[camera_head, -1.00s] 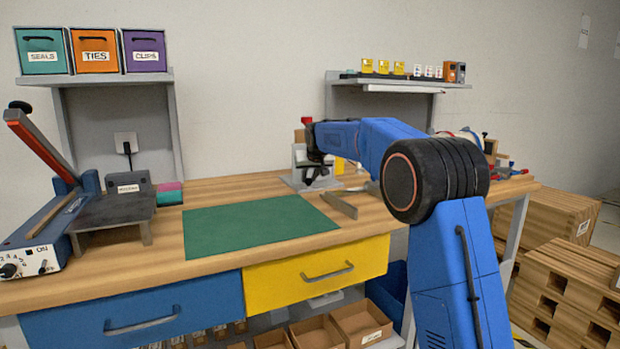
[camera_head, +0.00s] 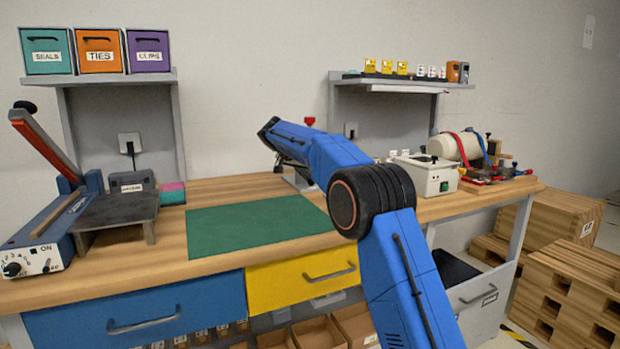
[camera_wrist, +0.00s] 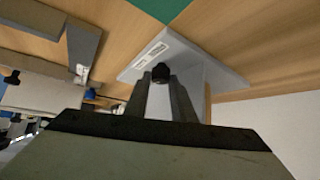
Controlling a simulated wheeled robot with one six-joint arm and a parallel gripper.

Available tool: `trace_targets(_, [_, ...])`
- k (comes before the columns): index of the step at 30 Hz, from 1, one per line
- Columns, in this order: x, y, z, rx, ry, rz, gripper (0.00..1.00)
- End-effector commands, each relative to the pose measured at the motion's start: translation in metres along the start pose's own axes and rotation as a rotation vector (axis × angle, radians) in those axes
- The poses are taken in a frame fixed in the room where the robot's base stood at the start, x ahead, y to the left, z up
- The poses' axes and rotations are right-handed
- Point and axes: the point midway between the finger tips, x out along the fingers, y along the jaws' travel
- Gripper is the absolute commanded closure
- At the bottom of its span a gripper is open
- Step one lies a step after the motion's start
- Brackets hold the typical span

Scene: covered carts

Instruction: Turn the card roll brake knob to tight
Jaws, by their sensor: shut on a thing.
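In the wrist view a small dark knob (camera_wrist: 161,69), which looks like the brake knob, sits against a light grey stand (camera_wrist: 205,70) with a white label (camera_wrist: 151,54). My gripper (camera_wrist: 163,79) has its two dark fingers on either side of the knob, shut on it. The knob's pointer and the label's words are too small to read. In the head view my arm (camera_head: 310,150) covers the gripper and knob. Only the grey foot of the stand (camera_head: 302,184) and a red-topped part (camera_head: 309,121) show around it.
A green mat (camera_head: 250,226) lies on the wooden bench left of the stand. A white box with a green switch (camera_head: 425,175) and a white roll (camera_head: 456,147) stand at right. A sealer with a raised lever (camera_head: 45,140) stands far left. Shelves hang above.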

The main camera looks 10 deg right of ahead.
Motion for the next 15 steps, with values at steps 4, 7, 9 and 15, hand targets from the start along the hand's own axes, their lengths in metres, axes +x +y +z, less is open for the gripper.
trace_targets(4, [0.0010, -0.0033, 0.0012, 0.083, -0.001, 0.086, 1.00])
trace_targets(7, [0.0012, -0.0041, 0.0010, 0.131, -0.001, 0.134, 1.00])
trace_targets(9, [0.0013, -0.0047, 0.0010, 0.161, -0.002, 0.162, 1.00])
trace_targets(15, [0.0018, -0.0055, 0.0008, 0.228, -0.002, 0.230, 1.00])
